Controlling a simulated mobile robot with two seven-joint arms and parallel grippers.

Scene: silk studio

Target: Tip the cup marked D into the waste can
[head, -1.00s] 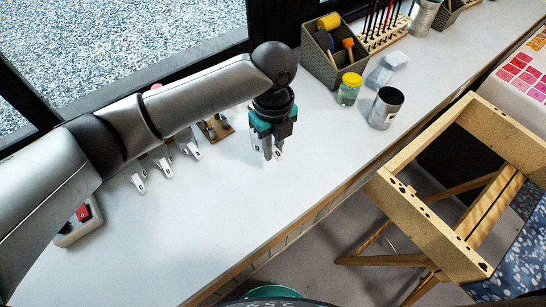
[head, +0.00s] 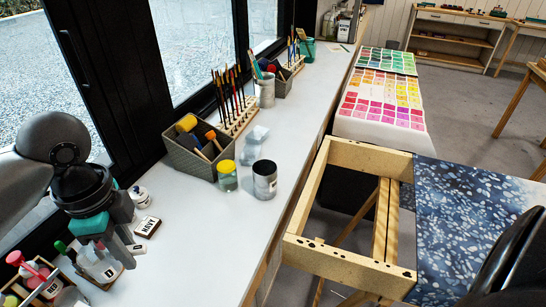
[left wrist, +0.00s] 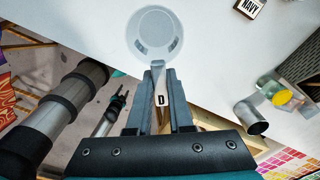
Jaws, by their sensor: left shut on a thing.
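My left gripper (head: 118,246) points downward at the left of the head view. In the left wrist view its fingers (left wrist: 160,100) are shut on the handle of a pale round cup. I cannot make out a waste can for certain.
The white counter (head: 205,245) holds a block marked NAVY (head: 147,227), a grey basket (head: 172,160), a yellow-lidded jar (head: 227,176) and a metal can (head: 265,180). Bottles (head: 95,262) crowd the lower left. A wooden frame (head: 350,262) stands beyond the counter edge.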

